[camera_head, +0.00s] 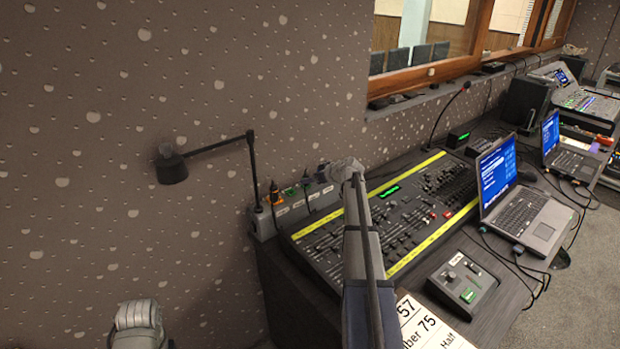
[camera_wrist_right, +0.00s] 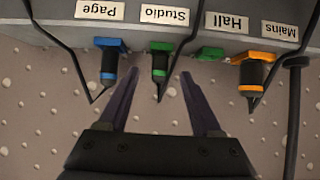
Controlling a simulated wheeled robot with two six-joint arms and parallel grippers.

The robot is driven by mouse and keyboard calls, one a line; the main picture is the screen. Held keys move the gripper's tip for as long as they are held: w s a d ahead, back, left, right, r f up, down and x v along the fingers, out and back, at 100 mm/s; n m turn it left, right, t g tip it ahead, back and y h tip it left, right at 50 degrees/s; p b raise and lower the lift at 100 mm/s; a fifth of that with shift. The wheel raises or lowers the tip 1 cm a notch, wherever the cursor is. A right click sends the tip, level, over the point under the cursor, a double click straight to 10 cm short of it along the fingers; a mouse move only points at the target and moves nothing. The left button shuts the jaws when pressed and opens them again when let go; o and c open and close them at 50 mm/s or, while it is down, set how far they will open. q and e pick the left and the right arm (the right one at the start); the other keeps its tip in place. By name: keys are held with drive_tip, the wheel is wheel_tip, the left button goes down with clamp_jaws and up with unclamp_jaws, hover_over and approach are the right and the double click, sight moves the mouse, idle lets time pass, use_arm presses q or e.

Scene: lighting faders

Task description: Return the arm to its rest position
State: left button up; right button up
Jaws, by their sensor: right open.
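My right arm (camera_head: 362,240) reaches from the bottom of the head view to the socket box (camera_head: 290,209) at the mixing desk's far left end. In the right wrist view my right gripper (camera_wrist_right: 160,76) is open, with its fingers spread either side of the green-ringed plug (camera_wrist_right: 160,66). I cannot tell how far the fingertips are from it. The plug is in a green socket under the box. A blue-ringed plug (camera_wrist_right: 109,66) and an orange-ringed plug (camera_wrist_right: 252,76) sit in sockets beside it. A green socket (camera_wrist_right: 210,53) holds no plug.
The fader desk (camera_head: 400,215) lies beside my right arm. A desk lamp (camera_head: 172,168) stands on a thin pole by the socket box. Laptops (camera_head: 525,212), a small control box (camera_head: 462,283) and cables lie to the right. Cables hang around the plugs.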

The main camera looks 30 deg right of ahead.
drive_tip(key=p+v, duration=0.2)
drive_tip(key=v, duration=0.4)
drive_tip(key=shift+p, duration=0.4)
drive_tip(key=shift+a, duration=0.1)
drive_tip(key=s+a+f+n+g+y, duration=0.1)
drive_tip(key=s+a+f+g, duration=0.1)
drive_tip(key=a, duration=0.9)
drive_tip(key=s+a+f+n+g+y, duration=0.1)
drive_tip(key=s+a+f+g, duration=0.15)
drive_tip(key=a, duration=0.85)
drive_tip(key=s+a+f+g+y, duration=0.1)
drive_tip(key=s+a+g, duration=0.1)
drive_tip(key=a, duration=1)
drive_tip(key=s+a+f+g+h+p, duration=0.1)
drive_tip(key=s+a+g+h, duration=0.1)
drive_tip(key=s+a, duration=0.6)
drive_tip(key=s+a+f+n+g+h, duration=0.1)
drive_tip(key=s+a+g+h, duration=0.2)
drive_tip(key=s+a, duration=0.6)
drive_tip(key=s, duration=0.6)
drive_tip(key=shift+s+a+p, duration=0.15)
drive_tip(key=shift+s+p, duration=0.2)
drive_tip(key=shift+p, duration=0.05)
